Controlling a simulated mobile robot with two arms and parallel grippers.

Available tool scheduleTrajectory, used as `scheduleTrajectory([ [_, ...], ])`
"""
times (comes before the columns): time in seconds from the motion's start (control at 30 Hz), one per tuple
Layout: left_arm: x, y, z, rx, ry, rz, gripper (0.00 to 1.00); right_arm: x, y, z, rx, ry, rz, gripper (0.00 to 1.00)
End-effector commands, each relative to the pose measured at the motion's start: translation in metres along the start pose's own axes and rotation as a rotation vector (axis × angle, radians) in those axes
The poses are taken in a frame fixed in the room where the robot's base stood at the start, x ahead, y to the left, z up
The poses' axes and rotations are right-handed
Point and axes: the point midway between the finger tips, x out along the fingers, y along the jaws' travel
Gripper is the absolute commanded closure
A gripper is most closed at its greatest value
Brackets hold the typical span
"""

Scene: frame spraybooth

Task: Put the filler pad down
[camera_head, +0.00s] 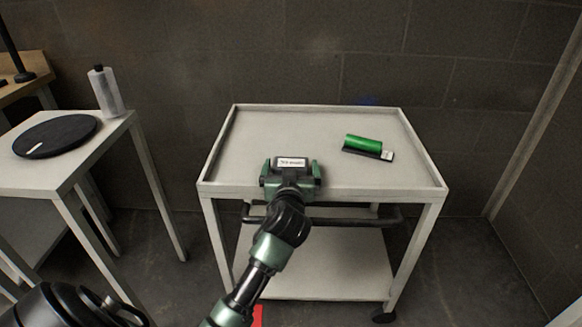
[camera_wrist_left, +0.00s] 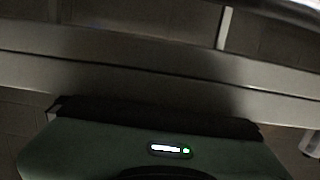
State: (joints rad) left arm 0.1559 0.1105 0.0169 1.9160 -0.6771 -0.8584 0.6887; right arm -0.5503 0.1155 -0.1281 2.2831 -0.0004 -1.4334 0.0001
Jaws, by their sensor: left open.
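A green rounded block on a flat black base with a pale tag, which looks like the filler pad (camera_head: 364,143), lies on the top of the grey cart (camera_head: 320,183), right of centre. My left gripper (camera_head: 290,168) is over the near part of the cart top, to the left of the pad and apart from it. Its two green fingers stand apart, and I see nothing clearly held between them. In the left wrist view the gripper's green body fills the bottom, with pale rails beyond it; the pad does not show there. My right gripper is not in view.
The cart top has a low raised rim and is otherwise bare. A pale table (camera_head: 30,182) at the left holds a black disc (camera_head: 58,136) and a translucent bottle (camera_head: 106,91) with a dark cap. A dark block wall (camera_head: 300,60) stands behind the cart.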

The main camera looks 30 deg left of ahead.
Motion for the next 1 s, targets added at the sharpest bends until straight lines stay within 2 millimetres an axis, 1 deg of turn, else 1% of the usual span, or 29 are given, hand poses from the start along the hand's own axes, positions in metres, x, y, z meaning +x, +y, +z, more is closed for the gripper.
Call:
scheduleTrajectory([
  [0.1,0.000,0.000,-0.003,0.000,0.001,0.000,0.00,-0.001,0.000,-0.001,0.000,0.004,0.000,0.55],
  [0.17,-0.007,0.001,-0.001,-0.001,-0.001,0.002,0.00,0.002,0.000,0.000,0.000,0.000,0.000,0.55],
  [0.27,-0.025,0.001,-0.002,-0.003,-0.002,0.002,0.00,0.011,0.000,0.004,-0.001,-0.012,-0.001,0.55],
  [0.3,-0.034,0.000,-0.002,-0.004,-0.003,0.001,0.00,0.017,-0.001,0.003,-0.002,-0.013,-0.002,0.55],
  [0.4,-0.056,0.000,-0.002,-0.004,-0.003,0.001,0.00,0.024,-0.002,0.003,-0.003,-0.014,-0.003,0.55],
  [0.5,-0.078,0.001,-0.001,-0.003,-0.004,0.002,0.00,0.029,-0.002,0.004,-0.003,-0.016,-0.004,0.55],
  [0.6,-0.096,0.000,-0.002,-0.003,-0.003,0.000,0.00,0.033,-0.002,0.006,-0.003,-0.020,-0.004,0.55],
  [0.7,-0.109,0.000,-0.001,-0.002,-0.001,0.001,0.00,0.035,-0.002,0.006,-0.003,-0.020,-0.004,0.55],
  [0.83,-0.118,0.000,-0.002,-0.001,0.000,0.000,0.00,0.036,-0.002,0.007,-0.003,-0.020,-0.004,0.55],
  [1.0,-0.121,0.000,-0.002,0.000,0.001,-0.001,0.00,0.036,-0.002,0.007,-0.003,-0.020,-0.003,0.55],
])
